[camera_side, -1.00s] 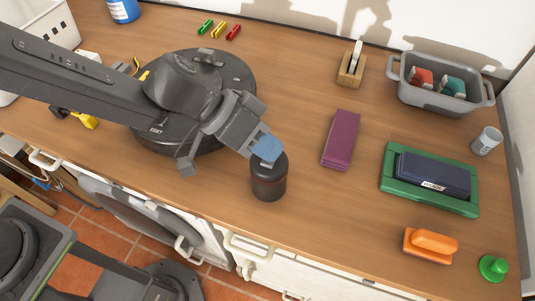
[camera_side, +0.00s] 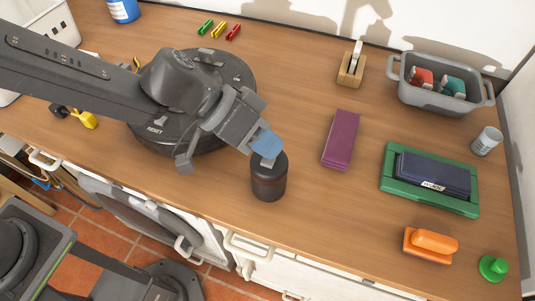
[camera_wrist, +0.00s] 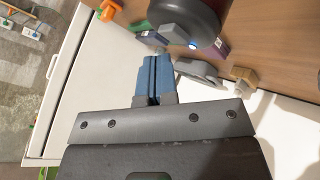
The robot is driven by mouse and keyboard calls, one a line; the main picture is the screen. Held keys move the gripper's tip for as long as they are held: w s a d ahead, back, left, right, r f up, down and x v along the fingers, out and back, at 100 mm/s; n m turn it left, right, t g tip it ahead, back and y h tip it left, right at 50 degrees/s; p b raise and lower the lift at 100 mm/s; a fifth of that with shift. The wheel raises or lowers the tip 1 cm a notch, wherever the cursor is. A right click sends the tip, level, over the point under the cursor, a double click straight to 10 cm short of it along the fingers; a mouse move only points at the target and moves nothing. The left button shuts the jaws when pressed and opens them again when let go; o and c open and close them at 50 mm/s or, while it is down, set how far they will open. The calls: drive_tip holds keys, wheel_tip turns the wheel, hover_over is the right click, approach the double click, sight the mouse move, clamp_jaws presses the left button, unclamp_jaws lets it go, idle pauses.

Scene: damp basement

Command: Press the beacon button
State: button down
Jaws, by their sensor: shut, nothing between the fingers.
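A dark, nearly black cylinder (camera_side: 269,184), which looks like the beacon, stands upright near the front edge of the worktop. It also fills the top of the wrist view (camera_wrist: 180,14), where a small blue-white spot shows on it. My gripper (camera_side: 267,156) has blue fingers, shut and empty, with the tips at the cylinder's top. In the wrist view the fingers (camera_wrist: 157,62) lie side by side just below the cylinder. I cannot tell whether they touch it. No separate button can be made out; the fingers partly hide the cylinder's top.
A purple block (camera_side: 341,139), a green tray (camera_side: 398,190) with a dark blue case, and an orange-handled item (camera_side: 431,245) stand to the right. A grey bin (camera_side: 438,100) is at the back. Wood between cylinder and purple block is clear.

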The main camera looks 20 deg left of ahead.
drive_tip(key=shift+r, duration=3)
drive_tip(key=s+a+r+n+t+y, duration=0.1)
drive_tip(key=s+a+n+y, duration=0.1)
drive_tip(key=a, duration=0.9)
drive_tip(key=s+a+r+n+t+y, duration=0.1)
drive_tip(key=s+a+y, duration=0.3)
drive_tip(key=a, duration=0.7)
drive_tip(key=s+a+r+n+t+y, duration=0.1)
drive_tip(key=s+a+n+y, duration=0.2)
drive_tip(key=a, duration=0.8)
drive_tip(key=s, duration=0.2)
drive_tip(key=shift+s+a+n+t, duration=0.3)
drive_tip(key=shift+s+a, duration=0.05)
drive_tip(key=shift+a, duration=0.05)
